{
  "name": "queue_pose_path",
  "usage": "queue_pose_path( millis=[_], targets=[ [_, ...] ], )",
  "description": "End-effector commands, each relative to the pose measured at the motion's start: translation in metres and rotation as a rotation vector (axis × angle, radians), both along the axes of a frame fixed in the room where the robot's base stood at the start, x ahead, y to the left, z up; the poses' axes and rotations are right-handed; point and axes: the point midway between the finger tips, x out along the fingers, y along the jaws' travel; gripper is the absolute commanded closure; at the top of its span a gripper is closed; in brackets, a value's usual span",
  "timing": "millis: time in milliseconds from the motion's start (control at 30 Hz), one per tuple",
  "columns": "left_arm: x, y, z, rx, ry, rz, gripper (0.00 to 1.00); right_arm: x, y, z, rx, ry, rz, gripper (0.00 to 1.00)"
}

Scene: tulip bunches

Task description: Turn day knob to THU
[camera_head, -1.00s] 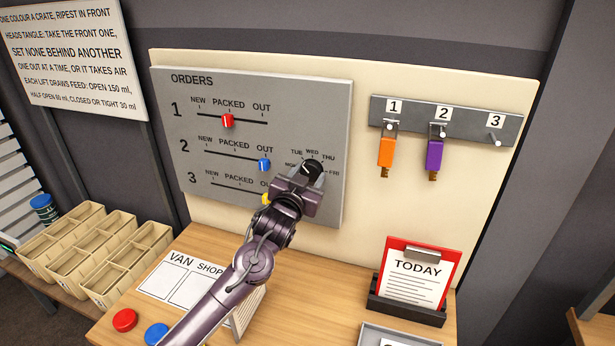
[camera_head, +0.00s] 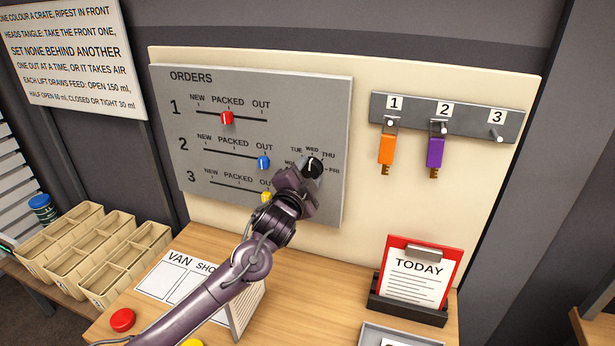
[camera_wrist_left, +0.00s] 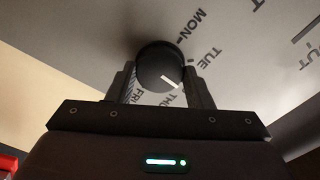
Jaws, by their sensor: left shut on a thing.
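The black day knob (camera_head: 314,168) is on the right part of the grey ORDERS panel (camera_head: 250,88), ringed by day labels MON to FRI. Its white mark points up, near WED, in the head view. My left gripper (camera_head: 306,180) reaches it from the lower left and is shut on it. In the left wrist view the knob (camera_wrist_left: 158,62) sits between the two fingers (camera_wrist_left: 160,88). The white mark there slants to the lower right; WED is hidden, and THU and FRI show between the fingers. My right gripper is not in view.
Red (camera_head: 227,118), blue (camera_head: 264,162) and yellow (camera_head: 266,197) sliders sit left of the knob; my arm is close to the yellow one. Orange (camera_head: 386,150) and purple (camera_head: 435,153) tags hang at the right. A TODAY clipboard (camera_head: 418,267) stands on the wooden table (camera_head: 190,248).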

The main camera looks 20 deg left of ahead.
Motion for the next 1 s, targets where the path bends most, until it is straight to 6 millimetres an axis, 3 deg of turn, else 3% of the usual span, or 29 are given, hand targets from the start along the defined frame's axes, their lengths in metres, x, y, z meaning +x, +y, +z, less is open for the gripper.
queue_pose_path(
  millis=[500, 1000],
  targets=[
    [0.0, 0.0, -0.003, 0.47, -0.016, 0.0, 0.76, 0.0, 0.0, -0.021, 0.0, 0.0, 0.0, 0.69],
    [0.0, 0.0, -0.002, 0.706, -0.024, -0.001, 0.76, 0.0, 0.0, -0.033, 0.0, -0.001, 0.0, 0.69]
  ],
)
